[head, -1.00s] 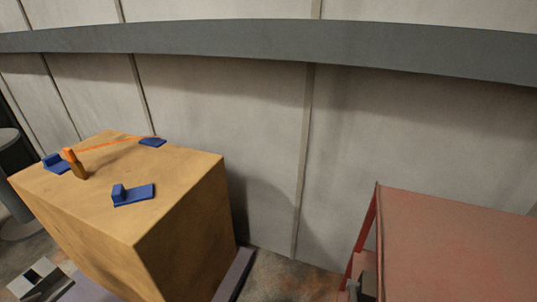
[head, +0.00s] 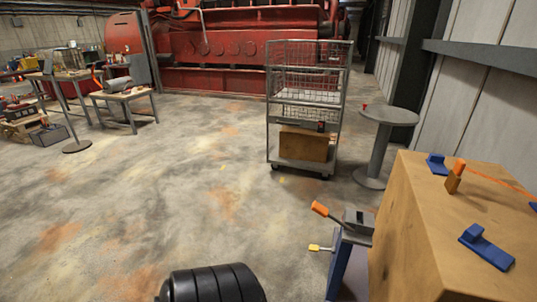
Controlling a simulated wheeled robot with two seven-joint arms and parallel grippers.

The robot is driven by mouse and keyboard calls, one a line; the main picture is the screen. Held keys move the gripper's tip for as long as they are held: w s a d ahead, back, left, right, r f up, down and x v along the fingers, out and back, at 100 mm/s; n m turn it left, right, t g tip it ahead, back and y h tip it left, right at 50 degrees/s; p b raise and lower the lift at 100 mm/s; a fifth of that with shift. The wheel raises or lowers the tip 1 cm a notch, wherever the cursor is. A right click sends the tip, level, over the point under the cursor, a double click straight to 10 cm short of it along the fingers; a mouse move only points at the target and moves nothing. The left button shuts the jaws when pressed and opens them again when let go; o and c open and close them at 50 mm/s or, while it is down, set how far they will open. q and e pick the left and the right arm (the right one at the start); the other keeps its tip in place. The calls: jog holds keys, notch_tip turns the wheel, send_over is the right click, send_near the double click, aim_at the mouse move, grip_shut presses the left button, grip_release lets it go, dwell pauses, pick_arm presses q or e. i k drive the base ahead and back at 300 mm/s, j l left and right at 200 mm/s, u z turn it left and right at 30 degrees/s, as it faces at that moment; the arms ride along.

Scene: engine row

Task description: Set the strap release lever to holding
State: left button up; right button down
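A blue stand (head: 339,267) stands against the left side of a large wooden box (head: 426,224). Its grey head (head: 357,222) carries a lever with an orange grip (head: 320,208), pointing up and left, and a smaller one with a yellow tip (head: 314,248), pointing left. On the box top, an orange strap (head: 497,180) runs from an orange-topped wooden piece (head: 454,177) toward the right edge. I cannot tell from labels which part is the strap release lever. Neither of my grippers is in view.
A round grey table (head: 388,117) stands behind the box. A wire cart (head: 309,110) holds a wooden box. A black ribbed object (head: 212,284) is cut off at the bottom edge. The floor left of the cart is largely clear.

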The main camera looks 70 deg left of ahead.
aim_at(312, 247)
jog(key=u, duration=1.6)
